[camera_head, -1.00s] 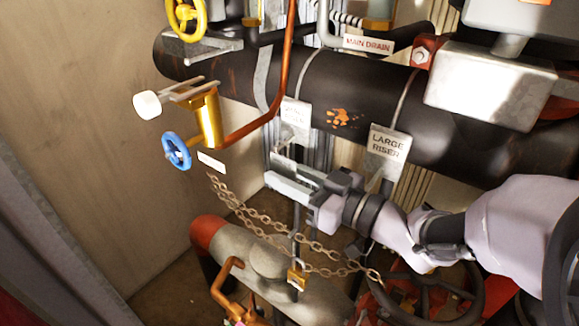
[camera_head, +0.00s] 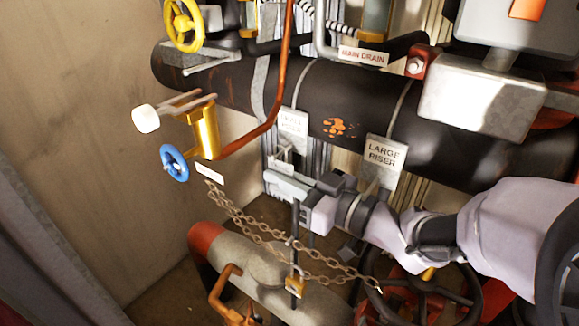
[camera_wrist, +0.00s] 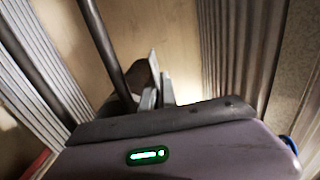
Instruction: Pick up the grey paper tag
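A grey tag with faint lettering (camera_head: 292,123) hangs below the thick black pipe in the head view. A second grey tag reads LARGE RISER (camera_head: 384,157). I cannot tell for sure which is the grey paper tag. My gripper (camera_head: 275,170) is just below the faint-lettered tag, pointing left. In the wrist view its fingers (camera_wrist: 157,96) look close together, and a thin pale upright edge (camera_wrist: 152,62) shows at them. I cannot tell whether that edge is a tag or whether the fingers touch it.
The black pipe (camera_head: 350,100) runs above my gripper. A rusty chain (camera_head: 250,232) with a brass padlock (camera_head: 296,284) hangs below it. A brass valve (camera_head: 205,132), a blue handwheel (camera_head: 174,163) and a small white label (camera_head: 209,172) are to the left.

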